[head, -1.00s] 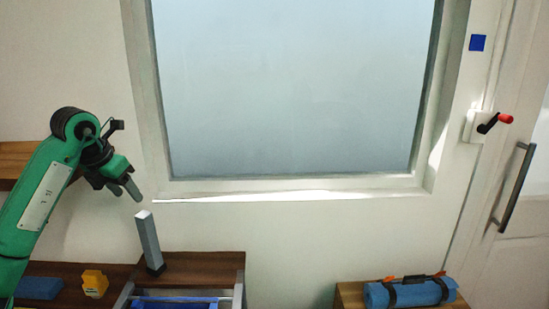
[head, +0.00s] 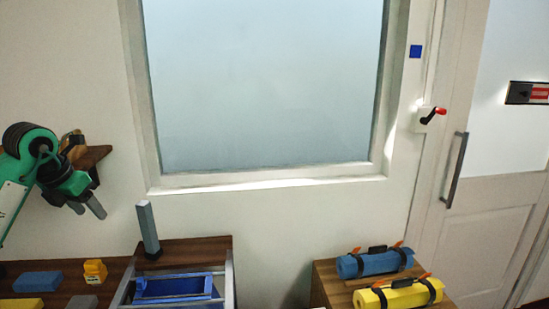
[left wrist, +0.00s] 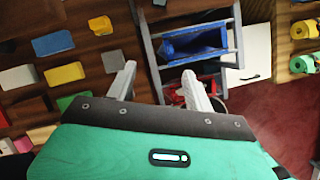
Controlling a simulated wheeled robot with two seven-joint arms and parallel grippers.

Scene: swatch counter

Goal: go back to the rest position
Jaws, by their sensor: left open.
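My left gripper (head: 88,209) is at the left of the head view, on its green arm, in front of the wall. Its two grey fingers point down and are apart, with nothing between them. It hangs above the wooden counter and left of the grey upright post (head: 148,228). In the left wrist view the open fingers (left wrist: 160,75) reach over the counter and the blue drawer (left wrist: 193,43), touching nothing that I can see. My right gripper is in neither view.
Blue, yellow and grey blocks lie on the counter, including a blue one (head: 37,281). Blue (head: 372,264) and yellow (head: 398,297) rolls lie on a wooden stand at right. A wooden shelf (head: 92,156) is behind my left arm. The door has a handle (head: 455,170).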

